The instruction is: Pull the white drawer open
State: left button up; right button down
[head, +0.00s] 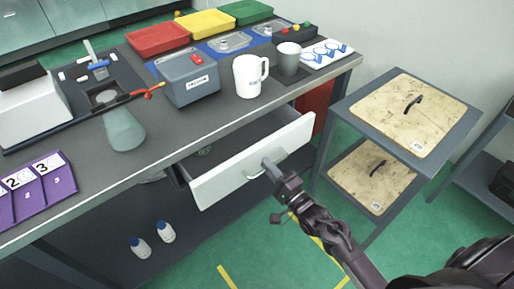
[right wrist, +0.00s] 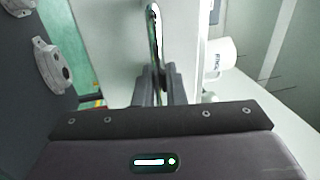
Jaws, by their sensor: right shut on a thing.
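The white drawer (head: 225,178) under the grey workbench stands partly open in the head view, with its front pulled out from the bench. A curved metal handle (head: 256,173) is on its front. My right gripper (head: 270,167) is at the handle and shut on it. In the right wrist view the handle (right wrist: 154,40) runs between the fingers of my right gripper (right wrist: 156,88), against the pale drawer front (right wrist: 108,40). Part of the drawer's inside shows; a small item there is hard to make out. My left gripper is not in view.
On the bench stand a white mug (head: 248,78), a grey cup (head: 288,60), a grey box (head: 188,80) and coloured trays (head: 158,38). A grey shelf cart (head: 345,105) with wooden boards stands right of the drawer. Green floor before the drawer is clear.

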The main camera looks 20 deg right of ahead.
pick_arm(q)
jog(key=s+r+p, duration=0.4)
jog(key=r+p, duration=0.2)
jog(key=p, duration=0.1)
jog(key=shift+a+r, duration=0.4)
pick_arm(e)
jog(key=r+v, duration=0.2)
jog(key=v, duration=0.8)
jog(key=r+v, duration=0.1)
jog(key=v, duration=0.8)
jog(key=shift+s+d+r, duration=0.2)
jog(key=shift+s+r, duration=0.1)
jog(key=shift+s, duration=0.4)
jog(key=c, duration=1.6)
grip_release()
jog(key=shift+c, duration=0.2)
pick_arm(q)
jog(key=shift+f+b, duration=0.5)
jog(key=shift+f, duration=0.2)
pick_arm(e)
jog(key=v, duration=0.7)
jog(key=shift+s, duration=0.35)
jog(key=shift+d, duration=0.15)
